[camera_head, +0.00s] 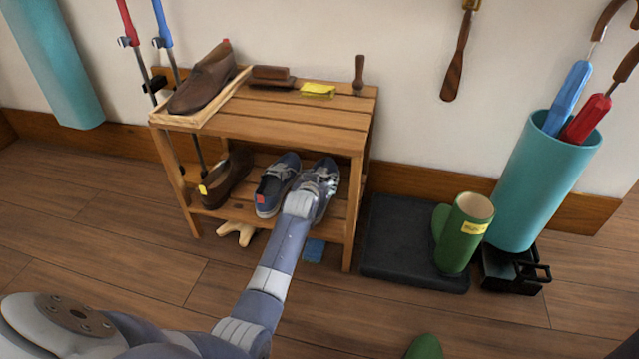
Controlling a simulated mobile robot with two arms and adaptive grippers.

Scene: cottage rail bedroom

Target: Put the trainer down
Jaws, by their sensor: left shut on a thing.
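A pair of blue-grey trainers with pale soles is at the lower shelf of the wooden rack (300,128). The left trainer (275,188) has a red patch at its heel and stands on the shelf. My left arm reaches in from below, and my left gripper (318,182) is shut on the right trainer (327,168), close beside the other one. My gripper and wrist hide much of this trainer, so I cannot tell whether its sole touches the shelf. My right gripper is not in view.
A brown shoe (224,180) stands left on the lower shelf. A brown shoe on a wooden tray (205,118), a brush (272,77) and a yellow item are on top. Right of the rack are a dark mat (395,240), a green boot (465,235) and a teal umbrella stand (540,185).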

